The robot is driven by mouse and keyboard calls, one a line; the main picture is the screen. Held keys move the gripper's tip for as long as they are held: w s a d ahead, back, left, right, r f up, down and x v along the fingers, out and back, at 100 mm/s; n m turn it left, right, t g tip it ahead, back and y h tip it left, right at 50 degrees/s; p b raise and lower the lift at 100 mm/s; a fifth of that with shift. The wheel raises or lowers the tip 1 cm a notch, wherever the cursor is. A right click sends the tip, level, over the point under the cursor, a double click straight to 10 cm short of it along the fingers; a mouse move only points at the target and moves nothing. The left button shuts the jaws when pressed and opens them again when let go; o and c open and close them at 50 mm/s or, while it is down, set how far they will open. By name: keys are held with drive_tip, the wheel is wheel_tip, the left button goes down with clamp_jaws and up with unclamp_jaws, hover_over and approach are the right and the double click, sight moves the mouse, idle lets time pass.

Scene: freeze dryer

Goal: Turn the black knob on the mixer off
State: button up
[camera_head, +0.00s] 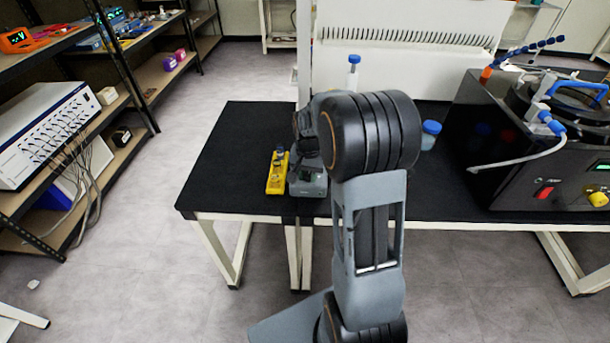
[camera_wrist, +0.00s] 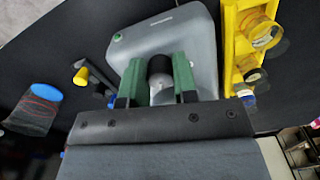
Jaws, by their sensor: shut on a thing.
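The mixer (camera_head: 309,186) is a small grey device on the black bench, partly hidden behind my arm in the head view. In the wrist view the grey mixer (camera_wrist: 185,28) fills the upper middle. Its black knob (camera_wrist: 159,66) sits between the two green fingers of my gripper (camera_wrist: 160,75), which are shut on it. The knob's markings and turn position cannot be read. In the head view my fingers and the knob are hidden by my arm.
A yellow rack (camera_head: 275,178) with vials stands close beside the mixer's left side. A blue-capped bottle (camera_head: 353,75) and a blue-lidded jar (camera_head: 430,134) stand behind and right of my arm. A black freeze dryer (camera_head: 500,150) occupies the bench's right. The bench's left end is clear.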

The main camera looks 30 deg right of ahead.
sight(308, 173)
drive_tip(key=shift+w+d+r, duration=0.1)
drive_tip(key=shift+w+r, duration=0.1)
drive_tip(key=shift+w, duration=0.05)
idle(0.6)
drive_tip(key=o, duration=0.7)
drive_tip(key=shift+f, duration=0.1)
drive_tip(key=shift+o, duration=1.2)
wheel_tip(308, 173, up, 14)
drive_tip(key=shift+p, duration=0.35)
